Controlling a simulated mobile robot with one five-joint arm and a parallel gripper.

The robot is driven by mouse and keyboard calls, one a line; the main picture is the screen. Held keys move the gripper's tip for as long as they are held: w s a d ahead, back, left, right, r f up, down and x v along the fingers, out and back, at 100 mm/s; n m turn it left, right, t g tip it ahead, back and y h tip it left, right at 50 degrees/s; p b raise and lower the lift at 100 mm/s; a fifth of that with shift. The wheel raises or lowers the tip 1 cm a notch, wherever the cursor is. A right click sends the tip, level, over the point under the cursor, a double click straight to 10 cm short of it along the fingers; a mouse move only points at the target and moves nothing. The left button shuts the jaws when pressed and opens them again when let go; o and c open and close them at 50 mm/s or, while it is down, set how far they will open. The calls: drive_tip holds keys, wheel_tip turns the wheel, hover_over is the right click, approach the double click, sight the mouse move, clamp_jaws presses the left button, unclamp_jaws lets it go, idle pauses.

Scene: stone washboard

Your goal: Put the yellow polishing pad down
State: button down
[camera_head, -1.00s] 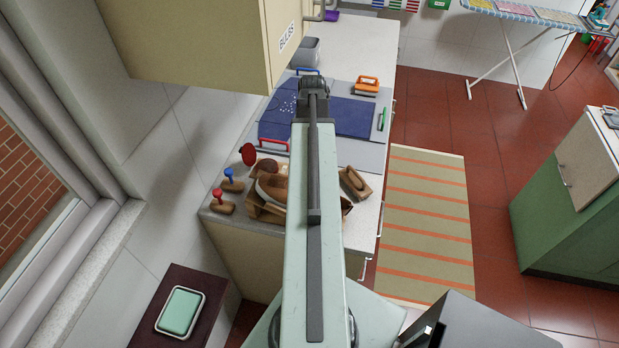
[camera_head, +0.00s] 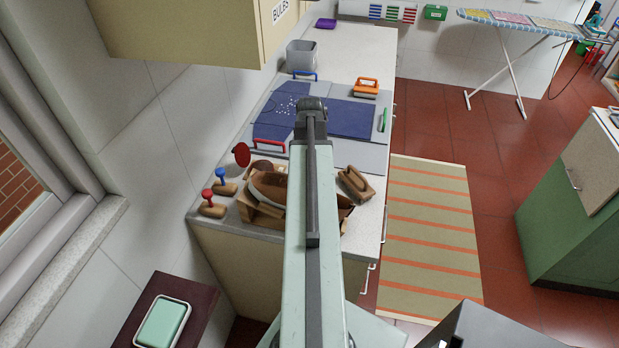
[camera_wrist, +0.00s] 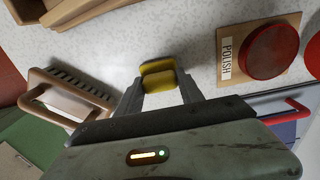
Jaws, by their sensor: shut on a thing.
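In the wrist view my gripper (camera_wrist: 158,82) is shut on the yellow polishing pad (camera_wrist: 157,68), a small yellow piece between the fingertips. The pad is over the speckled countertop (camera_wrist: 185,35); I cannot tell whether it touches it. To its right lies a tan board labelled POLISH (camera_wrist: 228,75), with a round red disc (camera_wrist: 268,52) on it. In the head view my arm reaches over the counter (camera_head: 360,45) and hides the gripper and the pad.
A brown brush-like tool (camera_wrist: 65,97) lies left of the gripper. In the head view a brown wooden holder (camera_head: 260,215), red- and blue-knobbed tools (camera_head: 212,203) and a blue mat (camera_head: 360,118) crowd the counter. A cabinet (camera_head: 180,35) hangs above on the left.

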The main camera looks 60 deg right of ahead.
drive_tip(key=shift+r, duration=0.1)
drive_tip(key=c, duration=0.7)
unclamp_jaws()
drive_tip(key=shift+c, duration=0.2)
wheel_tip(320, 180, up, 12)
drive_tip(key=p, duration=1.2)
